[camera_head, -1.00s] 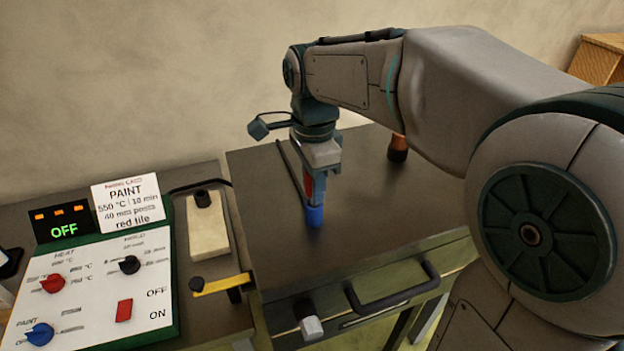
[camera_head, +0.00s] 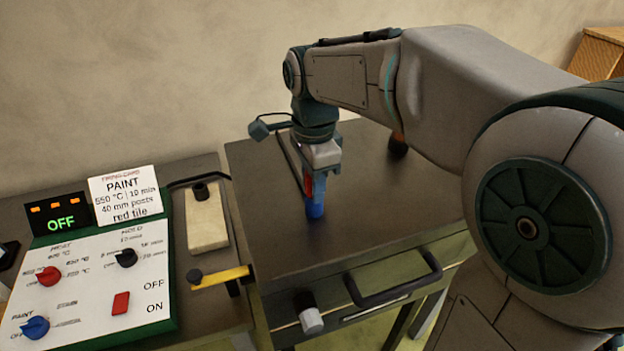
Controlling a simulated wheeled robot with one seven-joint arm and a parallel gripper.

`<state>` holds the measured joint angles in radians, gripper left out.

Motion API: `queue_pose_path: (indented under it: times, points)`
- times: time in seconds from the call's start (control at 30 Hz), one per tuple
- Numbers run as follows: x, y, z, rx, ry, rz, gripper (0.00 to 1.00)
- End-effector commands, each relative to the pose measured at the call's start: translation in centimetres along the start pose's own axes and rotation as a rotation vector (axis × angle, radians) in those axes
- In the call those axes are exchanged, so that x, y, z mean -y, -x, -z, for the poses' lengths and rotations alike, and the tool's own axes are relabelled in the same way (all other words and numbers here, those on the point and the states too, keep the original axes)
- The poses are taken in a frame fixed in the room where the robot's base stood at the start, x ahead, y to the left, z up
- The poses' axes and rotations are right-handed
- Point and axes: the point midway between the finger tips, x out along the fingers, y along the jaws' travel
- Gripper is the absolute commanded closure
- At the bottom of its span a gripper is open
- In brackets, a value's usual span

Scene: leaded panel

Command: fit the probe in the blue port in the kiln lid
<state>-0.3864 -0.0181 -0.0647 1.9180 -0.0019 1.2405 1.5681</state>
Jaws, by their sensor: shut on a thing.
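My gripper (camera_head: 318,180) points down over the top of the kiln lid (camera_head: 375,215) and is shut on a small red and blue piece, which I take to be the probe (camera_head: 308,184). The jaws hide most of it. The blue port (camera_head: 315,210) shows as a blue upright form on the lid, right under the jaws. The held piece lines up with it and looks to meet it. I cannot tell how deep the probe sits, or exactly where it ends and the port begins.
A dark handle (camera_head: 398,288) is on the kiln's front. Left are a control panel (camera_head: 95,285) reading OFF, a firing card (camera_head: 125,197), a pale block (camera_head: 207,225) and a yellow bar (camera_head: 222,278).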

Motion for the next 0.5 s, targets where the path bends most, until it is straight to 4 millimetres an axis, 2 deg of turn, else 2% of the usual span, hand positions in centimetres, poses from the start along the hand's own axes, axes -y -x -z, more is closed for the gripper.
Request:
queue_pose_path:
  times: [0.23, 0.27, 0.33, 0.37, 0.5]
  points:
    - [0.00, -0.14, 0.00, 0.000, 0.000, 0.000, 0.95]
    - [0.00, -0.13, 0.00, 0.000, 0.000, 0.000, 0.67]
    - [0.00, -0.13, 0.00, 0.000, 0.000, 0.000, 0.48]
    - [0.00, -0.13, 0.00, 0.000, 0.000, 0.000, 0.45]
    - [0.00, -0.13, 0.00, 0.000, 0.000, 0.000, 0.45]
